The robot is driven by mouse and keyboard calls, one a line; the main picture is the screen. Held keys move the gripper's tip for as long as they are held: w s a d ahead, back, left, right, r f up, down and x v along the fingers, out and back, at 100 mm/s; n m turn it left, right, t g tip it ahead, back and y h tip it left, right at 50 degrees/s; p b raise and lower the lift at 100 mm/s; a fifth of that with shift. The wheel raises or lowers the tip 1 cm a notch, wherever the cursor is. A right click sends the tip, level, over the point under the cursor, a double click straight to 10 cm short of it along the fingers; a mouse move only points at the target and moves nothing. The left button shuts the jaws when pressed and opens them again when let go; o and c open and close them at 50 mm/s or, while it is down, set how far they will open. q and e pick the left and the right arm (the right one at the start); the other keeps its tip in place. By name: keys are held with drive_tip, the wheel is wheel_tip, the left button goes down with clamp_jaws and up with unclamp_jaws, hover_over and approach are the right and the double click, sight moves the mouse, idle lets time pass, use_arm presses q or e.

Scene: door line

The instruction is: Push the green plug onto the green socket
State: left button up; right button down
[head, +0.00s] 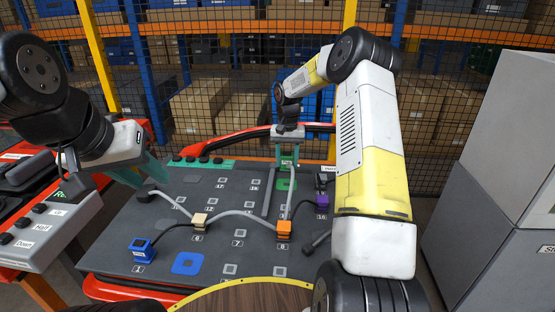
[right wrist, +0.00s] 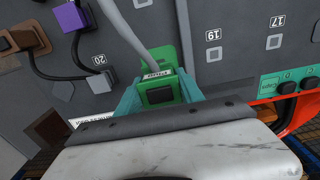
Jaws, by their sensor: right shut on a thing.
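The green plug (right wrist: 158,92) is a green block with a dark square top and a label, with a grey cable leaving it. My right gripper (head: 287,163) is shut on it, one teal finger on each side in the right wrist view (right wrist: 161,95). The green socket (head: 286,184) is a green square on the dark board, just below the plug in the head view. Its green plate also shows behind the plug in the right wrist view (right wrist: 161,55). Whether they touch is unclear. My left gripper (head: 156,185) is at the board's left, its teal fingers apart and empty.
The dark board (head: 205,258) carries a blue plug (head: 142,250), a beige block (head: 200,221), an orange plug (head: 284,229) and a purple plug (head: 322,200). Grey and black cables cross between them. A grey button box (head: 40,232) stands left; grey cabinets (head: 490,220) stand right.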

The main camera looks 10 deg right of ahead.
hover_over(287, 185)
drive_tip(key=shift+w+f, duration=0.1)
drive_tip(key=shift+f, duration=2.85)
drive_tip(key=shift+f, duration=0.2)
drive_tip(key=shift+f, duration=0.7)
drive_tip(key=shift+f, duration=0.1)
drive_tip(key=c, duration=0.7)
unclamp_jaws()
drive_tip(key=shift+o, duration=0.2)
